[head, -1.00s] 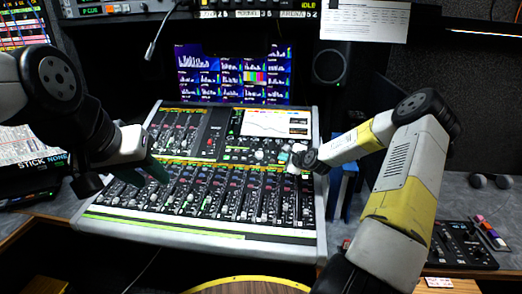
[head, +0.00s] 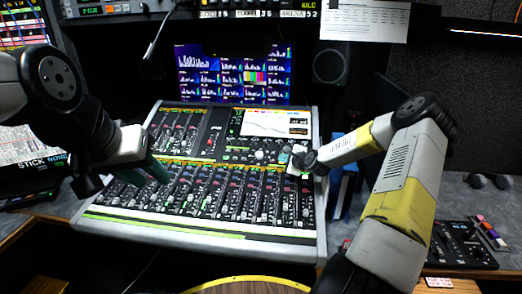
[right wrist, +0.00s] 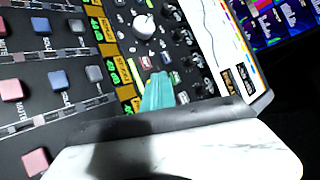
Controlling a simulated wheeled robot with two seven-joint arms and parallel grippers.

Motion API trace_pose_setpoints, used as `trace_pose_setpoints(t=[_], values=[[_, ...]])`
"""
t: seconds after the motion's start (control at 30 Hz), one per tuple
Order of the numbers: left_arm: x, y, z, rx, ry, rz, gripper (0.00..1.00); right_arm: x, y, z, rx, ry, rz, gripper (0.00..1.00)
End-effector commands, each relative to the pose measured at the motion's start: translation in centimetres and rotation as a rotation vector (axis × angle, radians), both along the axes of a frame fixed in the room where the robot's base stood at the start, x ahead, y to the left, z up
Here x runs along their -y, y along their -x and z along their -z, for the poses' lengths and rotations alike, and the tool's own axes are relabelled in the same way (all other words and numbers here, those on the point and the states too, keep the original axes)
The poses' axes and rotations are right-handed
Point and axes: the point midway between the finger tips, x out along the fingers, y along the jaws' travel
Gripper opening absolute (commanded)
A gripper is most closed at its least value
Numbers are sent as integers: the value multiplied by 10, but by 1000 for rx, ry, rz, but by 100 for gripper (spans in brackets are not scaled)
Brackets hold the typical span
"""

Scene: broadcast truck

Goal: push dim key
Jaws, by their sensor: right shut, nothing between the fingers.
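The mixing console (head: 200,234) fills the middle of the head view. My right gripper (head: 286,157) is low over its upper right part, below the console's screen (head: 275,123). In the right wrist view, its teal fingers (right wrist: 158,88) are together and empty, beside a group of small keys (right wrist: 165,58). No label reading dim is legible, so I cannot tell which is the dim key, nor whether the fingertips touch a key. My left gripper (head: 156,169) hangs over the console's left side; its finger gap is unclear.
A large white knob (right wrist: 144,26) stands near the right fingertips, with rows of square buttons (right wrist: 57,80) to the left. Blue binders (head: 344,188) stand right of the console. A small panel (head: 460,244) lies at the far right. A gooseneck microphone (head: 156,38) hangs above.

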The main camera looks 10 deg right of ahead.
Motion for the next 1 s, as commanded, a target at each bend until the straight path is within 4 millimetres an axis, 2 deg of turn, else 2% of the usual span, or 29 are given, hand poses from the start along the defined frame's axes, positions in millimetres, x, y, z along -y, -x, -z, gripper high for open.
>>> trace_pose_setpoints(t=[0.27,0.57,0.87,1.0], values=[[0,0,0,0,0,0,36,0,1,-2,0,0,1,0],[0,0,0,0,0,0,36,-2,7,-16,0,0,0,0],[0,0,0,0,0,0,36,-2,7,-17,0,0,0,0],[0,0,0,0,0,0,36,-3,10,-26,1,0,0,0]])
